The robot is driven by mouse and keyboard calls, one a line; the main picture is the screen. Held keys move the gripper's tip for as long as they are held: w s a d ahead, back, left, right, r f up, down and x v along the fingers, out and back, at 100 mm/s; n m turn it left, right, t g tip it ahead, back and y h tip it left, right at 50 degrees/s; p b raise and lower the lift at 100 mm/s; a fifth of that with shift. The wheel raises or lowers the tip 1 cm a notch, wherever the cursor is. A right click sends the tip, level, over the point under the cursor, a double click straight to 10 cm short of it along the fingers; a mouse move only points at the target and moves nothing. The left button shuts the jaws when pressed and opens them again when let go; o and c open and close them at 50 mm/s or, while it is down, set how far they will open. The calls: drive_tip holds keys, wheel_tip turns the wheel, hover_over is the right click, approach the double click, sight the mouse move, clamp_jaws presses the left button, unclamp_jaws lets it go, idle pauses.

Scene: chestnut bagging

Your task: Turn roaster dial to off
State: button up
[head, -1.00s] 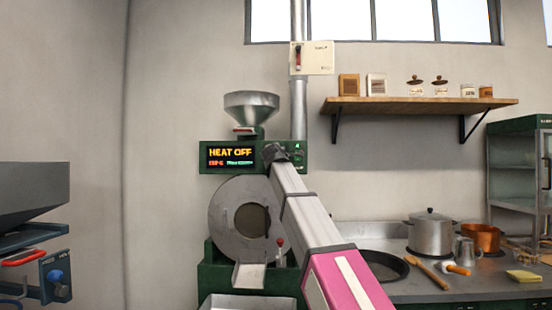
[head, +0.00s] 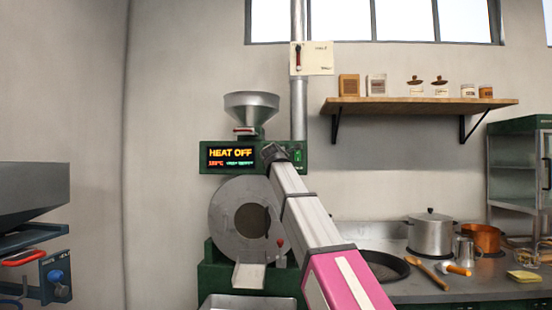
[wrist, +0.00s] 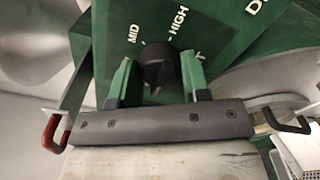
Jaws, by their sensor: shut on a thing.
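The green roaster (head: 222,290) stands left of centre in the head view, with a steel hopper on top and a round drum front. Its display (head: 230,157) reads HEAT OFF in yellow, with a smaller line of text below. In the wrist view the black dial (wrist: 157,68) sits on the green panel, beside the labels MID and HIGH. My gripper (wrist: 157,80) is shut on the dial, one green finger on each side. In the head view my gripper (head: 272,152) is at the panel right of the display and hides the dial.
A steel chute (head: 249,276) and a tray (head: 248,303) are below the drum. A counter to the right holds a pan (head: 385,265), a steel pot (head: 431,235) and a copper pot (head: 483,239). A grey machine (head: 32,200) stands at the left edge.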

drive_tip(key=o, duration=0.9)
drive_tip(key=shift+s, duration=0.15)
drive_tip(key=s, duration=1)
drive_tip(key=shift+s+a, duration=0.25)
drive_tip(key=shift+s, duration=0.05)
